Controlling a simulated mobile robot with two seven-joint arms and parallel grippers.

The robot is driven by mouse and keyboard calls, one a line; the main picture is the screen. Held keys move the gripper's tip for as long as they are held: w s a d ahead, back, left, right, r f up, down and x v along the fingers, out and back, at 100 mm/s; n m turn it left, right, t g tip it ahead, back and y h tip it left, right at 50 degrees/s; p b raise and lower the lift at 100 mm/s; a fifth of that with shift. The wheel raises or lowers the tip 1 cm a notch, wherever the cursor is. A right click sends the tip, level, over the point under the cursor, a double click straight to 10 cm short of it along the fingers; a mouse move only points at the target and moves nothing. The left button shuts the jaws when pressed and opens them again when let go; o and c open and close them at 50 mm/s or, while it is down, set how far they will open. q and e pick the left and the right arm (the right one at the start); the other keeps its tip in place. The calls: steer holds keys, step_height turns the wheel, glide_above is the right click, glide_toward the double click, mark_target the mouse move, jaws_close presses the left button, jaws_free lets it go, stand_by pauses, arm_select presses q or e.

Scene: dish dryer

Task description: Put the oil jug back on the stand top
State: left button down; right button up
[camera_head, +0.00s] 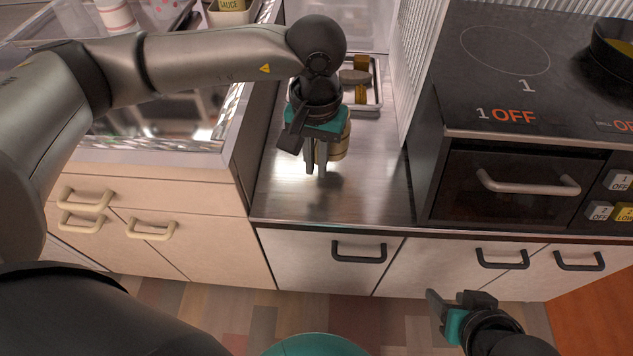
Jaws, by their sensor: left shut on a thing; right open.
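My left gripper (317,165) points down over the metal counter and is shut on a golden-brown vessel, which looks like the oil jug (342,142). The gripper hides much of the jug, and I cannot tell whether its base touches the counter. A light-rimmed stand or tray (377,106) is just behind the jug, holding a round grey-topped item and a yellowish item (361,66). I cannot tell whether this is the stand the task names. My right gripper (452,302) is open and empty, low in front of the cabinets.
A ribbed translucent panel (418,60) and the black stove (500,80) with a pan (612,50) bound the counter (375,190) on the right. A sink (165,120) is on the left. The counter's front part is clear.

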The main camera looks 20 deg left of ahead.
mark_target(316, 190)
arm_select(q)
steer(key=shift+w+f, duration=0.1)
steer(key=shift+f, duration=0.45)
steer(key=shift+f+b, duration=0.6)
steer(key=shift+f, duration=0.45)
steer(key=shift+f+b, duration=0.3)
steer(key=shift+f, duration=0.45)
arm_select(e)
steer(key=shift+w+a+f+t+y, duration=0.1)
steer(key=shift+w+a+t+y, duration=0.25)
steer(key=shift+w+a+t, duration=0.35)
steer(key=shift+w+a+r+t+y, duration=0.1)
steer(key=shift+w+a+t+y, duration=0.35)
steer(key=shift+a, duration=0.3)
steer(key=shift+w+a+f+t+y, duration=0.1)
steer(key=shift+w+a+t+y, duration=0.1)
steer(key=shift+w+a+t, duration=0.4)
steer(key=shift+s+a, duration=0.15)
arm_select(q)
steer(key=shift+f, duration=0.1)
steer(key=c, duration=0.9)
jaws_free()
arm_select(e)
steer(key=shift+a+t, duration=0.25)
